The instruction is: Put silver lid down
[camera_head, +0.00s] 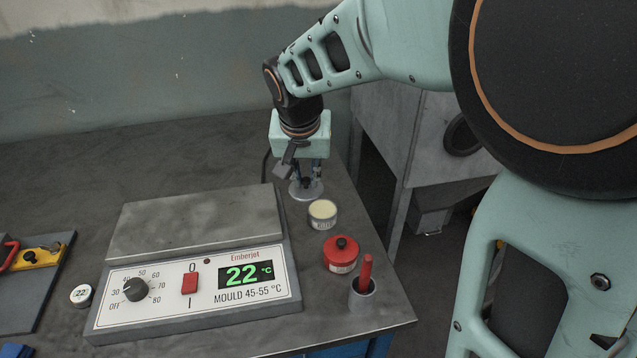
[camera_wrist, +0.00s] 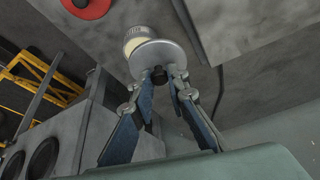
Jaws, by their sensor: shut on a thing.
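The silver lid (camera_head: 306,193) is a round metal disc with a dark knob. My gripper (camera_head: 305,180) is shut on its knob and points down at the back right of the table. In the wrist view the lid (camera_wrist: 158,53) sits between the fingertips (camera_wrist: 160,76), and partly covers an open tin. I cannot tell whether the lid touches the table. The open tin (camera_head: 322,213) with pale cream contents stands in front of the lid, slightly to the right. It also shows in the wrist view (camera_wrist: 136,35).
A hot plate (camera_head: 195,225) reading 22 °C stands left of the lid. A red-lidded tin (camera_head: 341,254) and a grey cup (camera_head: 362,296) with a red-handled tool stand in front, near the table's right edge. The table (camera_head: 190,150) behind the hot plate is clear.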

